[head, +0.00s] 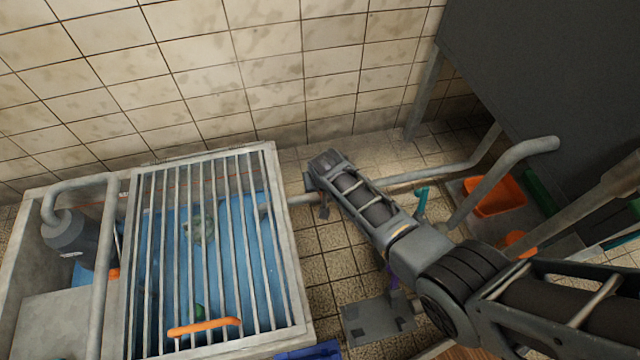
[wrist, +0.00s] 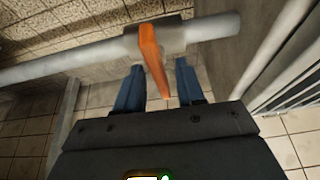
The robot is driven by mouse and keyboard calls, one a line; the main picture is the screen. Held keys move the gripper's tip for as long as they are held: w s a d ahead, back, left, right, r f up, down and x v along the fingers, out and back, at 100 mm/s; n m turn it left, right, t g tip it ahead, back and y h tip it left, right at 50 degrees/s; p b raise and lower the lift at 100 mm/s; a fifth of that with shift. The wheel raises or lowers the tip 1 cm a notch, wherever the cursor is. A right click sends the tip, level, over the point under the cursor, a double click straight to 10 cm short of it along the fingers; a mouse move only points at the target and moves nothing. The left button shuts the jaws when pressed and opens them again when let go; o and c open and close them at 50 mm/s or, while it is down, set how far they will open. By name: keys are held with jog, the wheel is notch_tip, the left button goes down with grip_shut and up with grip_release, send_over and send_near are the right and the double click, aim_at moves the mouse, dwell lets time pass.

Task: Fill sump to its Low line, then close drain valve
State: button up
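The sump (head: 290,270) is a concrete basin at the left of the head view, covered by a barred grate (head: 206,250). Blue water (head: 255,290) shows through the bars; thin red marks show on the far inner wall, too small to read. In the wrist view a grey pipe (wrist: 75,62) carries a valve with an orange lever (wrist: 152,60), which lies crosswise to the pipe. My gripper (wrist: 157,70) is open, one blue finger on each side of the lever, with visible gaps. In the head view my gripper (head: 322,205) is beside the sump's right wall; the lever is hidden there.
A grey pump (head: 68,232) stands in the sump's left part. A grey pipe (head: 430,174) crosses the tiled floor behind my arm.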

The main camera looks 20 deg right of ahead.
jog(key=p+v, duration=0.4)
jog(key=v, duration=0.3)
jog(key=shift+s+r, duration=0.2)
jog(key=shift+r, duration=0.15)
